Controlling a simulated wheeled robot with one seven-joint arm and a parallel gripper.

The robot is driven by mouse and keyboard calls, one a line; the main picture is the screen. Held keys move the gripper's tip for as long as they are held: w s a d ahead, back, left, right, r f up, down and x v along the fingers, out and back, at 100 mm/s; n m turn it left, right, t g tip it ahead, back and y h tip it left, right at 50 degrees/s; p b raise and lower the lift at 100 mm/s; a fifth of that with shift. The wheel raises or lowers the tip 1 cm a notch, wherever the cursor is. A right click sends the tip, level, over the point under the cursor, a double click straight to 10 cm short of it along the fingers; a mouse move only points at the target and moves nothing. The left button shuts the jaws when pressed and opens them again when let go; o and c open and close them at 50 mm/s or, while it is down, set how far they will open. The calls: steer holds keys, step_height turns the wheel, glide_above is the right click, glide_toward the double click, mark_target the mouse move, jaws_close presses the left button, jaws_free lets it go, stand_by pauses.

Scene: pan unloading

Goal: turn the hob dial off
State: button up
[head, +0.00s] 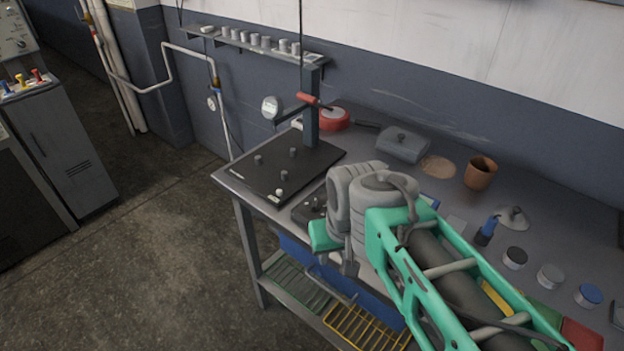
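A dark flat panel (262,177) with several small upright knobs or pegs lies at the left end of the bench. A pale knob (280,192) stands near its front edge. A second dark unit (310,208) with small round parts sits just right of it, partly hidden by my arm. I cannot tell which of these is the hob dial. My gripper (350,268) hangs near the bench's front edge, right of both. Its fingers are small and partly hidden behind my wrist, so their opening cannot be read.
A post (311,108) with a red clamp stands behind the panel. A red pan (333,116), a grey lidded box (403,145), a brown pot (480,172) and a lid (513,217) are farther back and right. Small jars (550,276) line the right. A yellow rack (365,328) is below.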

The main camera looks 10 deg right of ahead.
steer(key=w+r+m+g, duration=0.25)
steer(key=w+r, duration=0.25)
steer(key=w, duration=0.7)
steer(key=m+p, duration=0.1)
steer(key=m, duration=0.1)
glide_above(314, 202)
steer(key=shift+s+d+f+g, duration=0.1)
steer(key=shift+s+f+g, duration=0.15)
steer(key=shift+g, duration=0.1)
steer(key=shift+w+f, duration=0.1)
steer(key=shift+w, duration=0.15)
steer(key=shift+f, duration=0.3)
step_height(314, 202, down, 7)
steer(key=shift+r+p, duration=0.1)
steer(key=shift+p, duration=0.35)
steer(key=shift+c, duration=0.5)
jaws_close()
